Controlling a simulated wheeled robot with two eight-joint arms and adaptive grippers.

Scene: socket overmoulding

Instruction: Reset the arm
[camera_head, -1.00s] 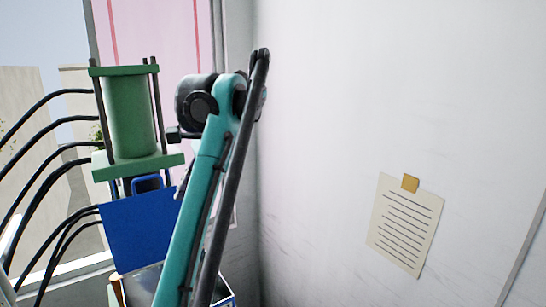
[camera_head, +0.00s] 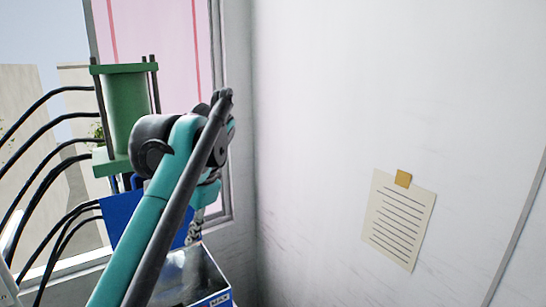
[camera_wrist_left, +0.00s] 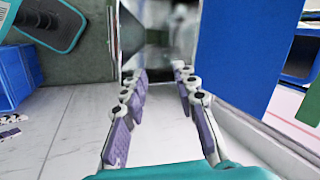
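My left arm crosses the head view from the bottom, teal with a dark rod. My left gripper (camera_head: 196,228) shows only partly behind it, pointing down above an open blue box. In the left wrist view the left gripper (camera_wrist_left: 158,76) has its two jointed fingers with purple pads spread apart, with nothing between them. My right gripper is in neither view.
A green press (camera_head: 126,110) with black hoses stands at the left above a blue panel (camera_head: 118,212). The open blue box (camera_head: 222,294) stands below. A paper note (camera_head: 398,222) hangs on the white wall (camera_head: 400,80), clear in front.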

